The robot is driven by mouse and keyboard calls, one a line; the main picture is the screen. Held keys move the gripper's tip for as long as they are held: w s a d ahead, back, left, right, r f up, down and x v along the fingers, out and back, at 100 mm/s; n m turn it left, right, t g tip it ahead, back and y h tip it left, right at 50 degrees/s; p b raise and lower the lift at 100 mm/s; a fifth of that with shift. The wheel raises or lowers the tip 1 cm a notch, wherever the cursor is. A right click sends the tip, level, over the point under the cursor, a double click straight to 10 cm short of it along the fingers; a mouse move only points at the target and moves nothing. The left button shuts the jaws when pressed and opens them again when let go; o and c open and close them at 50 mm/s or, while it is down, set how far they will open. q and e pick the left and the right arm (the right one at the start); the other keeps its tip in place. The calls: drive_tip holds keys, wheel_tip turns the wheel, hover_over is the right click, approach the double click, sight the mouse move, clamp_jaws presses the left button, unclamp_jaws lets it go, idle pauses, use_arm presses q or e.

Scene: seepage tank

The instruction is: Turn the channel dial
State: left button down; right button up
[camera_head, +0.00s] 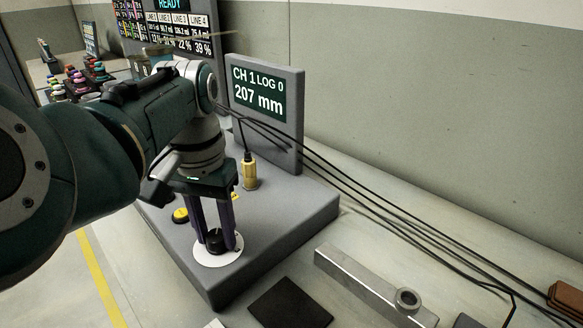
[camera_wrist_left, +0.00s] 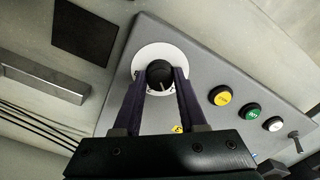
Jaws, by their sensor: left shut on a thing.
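The channel dial (camera_head: 214,239) is a black knob on a white round plate (camera_head: 205,258) on the grey console. It also shows in the left wrist view (camera_wrist_left: 157,73), with a pale pointer mark on its top. My left gripper (camera_head: 217,243) points down with its two dark fingers on either side of the knob. It is shut on the dial, and the fingers also show in the left wrist view (camera_wrist_left: 160,85). The display (camera_head: 258,92) behind reads CH 1, LOG 0, 207 mm. My right gripper is not in view.
A yellow button (camera_head: 181,215) and a yellow plug (camera_head: 249,171) with a cable are on the console (camera_head: 290,215). A metal bar (camera_head: 360,285) and a dark square mat (camera_head: 290,303) lie in front. Colourful knobs stand at the far left.

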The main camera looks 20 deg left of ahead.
sight(216, 235)
use_arm(q)
drive_tip(key=shift+r+m+p, duration=0.2)
drive_tip(key=shift+m+p, duration=0.4)
drive_tip(key=shift+m, duration=0.3)
drive_tip(key=m+p, duration=0.1)
drive_tip(key=m, duration=0.1)
drive_tip(key=shift+a+m, duration=0.1)
drive_tip(key=shift+m, duration=0.3)
drive_tip(key=m+p, duration=0.1)
drive_tip(key=m, duration=0.3)
drive_tip(key=shift+f+m, duration=0.15)
drive_tip(key=shift+m, duration=0.25)
drive_tip(key=shift+c, duration=2.3)
unclamp_jaws()
wheel_tip(216, 235, up, 10)
drive_tip(key=p, duration=0.6)
